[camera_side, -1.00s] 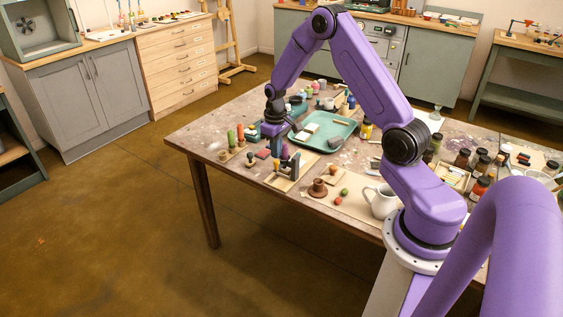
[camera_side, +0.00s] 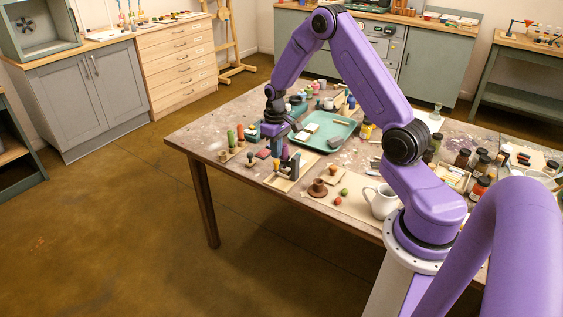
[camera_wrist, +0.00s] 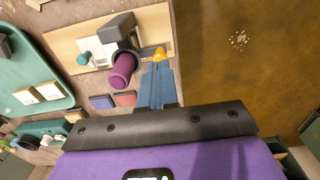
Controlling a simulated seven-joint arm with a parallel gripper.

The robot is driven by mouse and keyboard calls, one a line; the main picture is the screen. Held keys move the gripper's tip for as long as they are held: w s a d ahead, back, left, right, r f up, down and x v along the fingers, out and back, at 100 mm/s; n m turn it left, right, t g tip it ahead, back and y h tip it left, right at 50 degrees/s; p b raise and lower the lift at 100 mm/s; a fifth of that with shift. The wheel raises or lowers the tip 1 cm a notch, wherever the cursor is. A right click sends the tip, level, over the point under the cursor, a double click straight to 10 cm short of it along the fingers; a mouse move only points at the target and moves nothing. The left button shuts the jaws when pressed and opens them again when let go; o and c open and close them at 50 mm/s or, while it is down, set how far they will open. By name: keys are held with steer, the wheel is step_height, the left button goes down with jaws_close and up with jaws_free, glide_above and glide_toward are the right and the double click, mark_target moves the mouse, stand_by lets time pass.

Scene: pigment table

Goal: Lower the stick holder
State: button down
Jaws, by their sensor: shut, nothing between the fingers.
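A dark grey stand with a ring-like holder (camera_wrist: 121,57) sits on a pale wooden board (camera_wrist: 70,42) in the wrist view. A magenta stick (camera_wrist: 122,72) is in the holder, pointing toward the camera. A yellow knob (camera_wrist: 158,54) is on the right side of the stand, and a teal knob (camera_wrist: 84,58) is on the left. My gripper (camera_wrist: 157,72) is shut and empty, its blue-grey fingertips close to the yellow knob. I cannot tell whether they touch it. In the side view my gripper (camera_side: 277,148) is just above the yellow knob, and the stand (camera_side: 293,165) is partly hidden.
A teal tray (camera_side: 322,145) with pale blocks lies behind the stand. Green and orange sticks (camera_side: 236,136) stand to its left. A brown pot (camera_side: 318,188) and a white mug (camera_side: 380,200) are to the right. The table edge is close to the board.

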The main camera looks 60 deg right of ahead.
mark_target(276, 161)
steer(key=shift+f, duration=1.2)
stand_by(0.3)
steer(key=shift+r, duration=3.5)
steer(key=shift+a+r, duration=0.1)
steer(key=shift+a, duration=0.1)
steer(key=s+a+r+n, duration=0.35)
steer(key=s+a, duration=0.25)
steer(key=a, duration=0.4)
steer(key=s+a+r+n, duration=0.3)
steer(key=s+a+r, duration=0.25)
steer(key=a, duration=0.45)
steer(key=s+a+r+n, duration=0.1)
steer(key=s+n, duration=0.2)
steer(key=s, duration=0.7)
steer(key=s+a+r+n, duration=0.1)
steer(key=s+n, duration=0.2)
steer(key=s, duration=0.7)
steer(key=shift+r, duration=0.4)
